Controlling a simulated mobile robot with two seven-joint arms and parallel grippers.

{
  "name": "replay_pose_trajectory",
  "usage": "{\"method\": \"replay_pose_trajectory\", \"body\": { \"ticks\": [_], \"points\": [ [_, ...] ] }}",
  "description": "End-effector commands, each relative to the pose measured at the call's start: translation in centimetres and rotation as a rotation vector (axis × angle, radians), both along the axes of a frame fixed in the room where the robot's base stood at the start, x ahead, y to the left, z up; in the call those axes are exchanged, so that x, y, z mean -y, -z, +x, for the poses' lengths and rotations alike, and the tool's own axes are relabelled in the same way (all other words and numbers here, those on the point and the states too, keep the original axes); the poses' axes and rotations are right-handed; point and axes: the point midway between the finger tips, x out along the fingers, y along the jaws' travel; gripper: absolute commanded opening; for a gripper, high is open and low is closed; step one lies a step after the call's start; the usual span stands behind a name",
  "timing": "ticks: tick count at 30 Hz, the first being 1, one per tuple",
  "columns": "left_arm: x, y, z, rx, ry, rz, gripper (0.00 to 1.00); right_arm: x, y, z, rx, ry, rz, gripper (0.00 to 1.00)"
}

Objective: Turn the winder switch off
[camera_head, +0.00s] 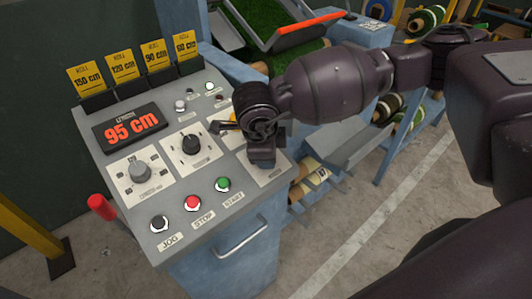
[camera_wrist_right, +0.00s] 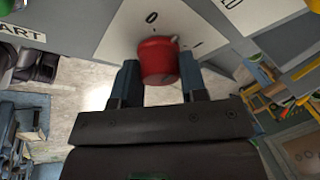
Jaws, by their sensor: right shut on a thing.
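The winder switch (camera_wrist_right: 157,58) is a red knob on a white plate marked 0 (camera_wrist_right: 152,17), seen in the right wrist view. My right gripper (camera_wrist_right: 158,76) has a finger on each side of the red knob and is shut on it. In the head view my right gripper (camera_head: 262,152) is over the right side of the sloped grey control panel (camera_head: 215,85) and hides the switch. Which mark the knob points at I cannot tell for sure. My left gripper is not in view.
The panel also carries a 95 cm display (camera_head: 130,128), a grey dial (camera_head: 140,172), a black dial (camera_head: 192,145), and black, red and green (camera_head: 222,184) buttons. Yellow length cards stand along its top edge. A rack with turf rolls (camera_head: 395,105) stands to the right.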

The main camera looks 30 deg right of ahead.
Motion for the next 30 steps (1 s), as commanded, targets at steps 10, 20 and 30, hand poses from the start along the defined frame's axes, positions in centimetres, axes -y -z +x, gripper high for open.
{"method": "replay_pose_trajectory", "body": {
  "ticks": [10, 20, 30],
  "points": [
    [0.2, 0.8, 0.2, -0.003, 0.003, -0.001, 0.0, -0.1, 0.1, 0.0, 0.032, -0.307, -0.105, 0.16],
    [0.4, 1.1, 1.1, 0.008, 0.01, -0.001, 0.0, -0.1, 0.1, -0.1, 0.053, -0.545, -0.188, 0.16],
    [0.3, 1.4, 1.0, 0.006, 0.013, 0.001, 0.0, -0.1, -0.1, -0.1, 0.065, -0.667, -0.232, 0.16]
  ]
}}
